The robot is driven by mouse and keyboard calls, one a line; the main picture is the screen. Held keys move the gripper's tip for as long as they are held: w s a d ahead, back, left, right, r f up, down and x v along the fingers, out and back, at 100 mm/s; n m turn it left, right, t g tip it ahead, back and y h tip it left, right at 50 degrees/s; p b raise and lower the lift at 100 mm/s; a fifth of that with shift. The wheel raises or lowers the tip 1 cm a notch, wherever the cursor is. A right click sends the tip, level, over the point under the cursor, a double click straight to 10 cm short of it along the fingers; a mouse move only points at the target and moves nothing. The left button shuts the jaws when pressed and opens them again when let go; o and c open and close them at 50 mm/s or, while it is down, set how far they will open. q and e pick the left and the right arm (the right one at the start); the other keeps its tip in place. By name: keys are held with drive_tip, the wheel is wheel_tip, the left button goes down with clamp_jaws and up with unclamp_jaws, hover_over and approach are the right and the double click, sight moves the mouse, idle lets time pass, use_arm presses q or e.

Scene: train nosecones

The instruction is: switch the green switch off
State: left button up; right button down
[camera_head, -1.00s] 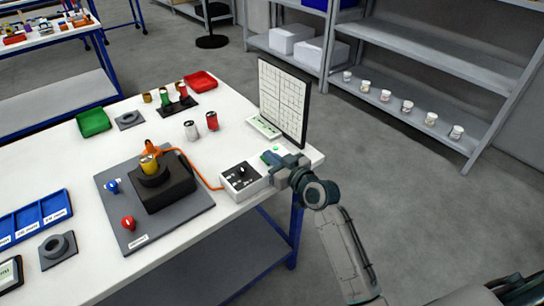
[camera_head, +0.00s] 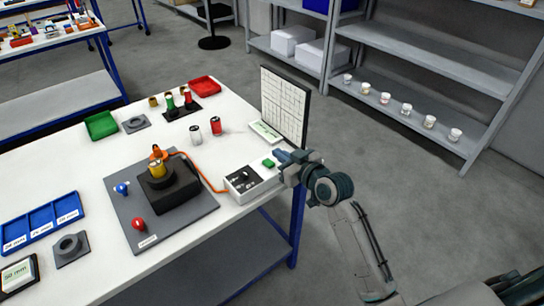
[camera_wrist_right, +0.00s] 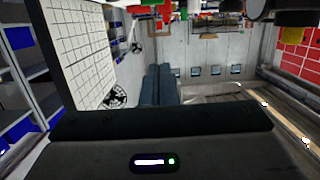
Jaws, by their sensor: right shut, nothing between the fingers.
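The switch cannot be made out in the wrist view. Its on or off position is too small to tell. My left gripper is not in view.
The control box (camera_head: 244,180) with a black knob has an orange cable to the black block (camera_head: 168,193) on a grey plate. A gridded board (camera_head: 284,105) stands upright behind the gripper. Grey shelves (camera_head: 440,75) with white cups are at the back right.

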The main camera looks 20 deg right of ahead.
drive_tip(key=v, duration=0.2)
drive_tip(key=r+v, duration=0.1)
drive_tip(key=v, duration=0.1)
drive_tip(key=shift+s+d+r+b, duration=0.1)
drive_tip(key=shift+s+d+b, duration=0.15)
drive_tip(key=shift+b, duration=0.15)
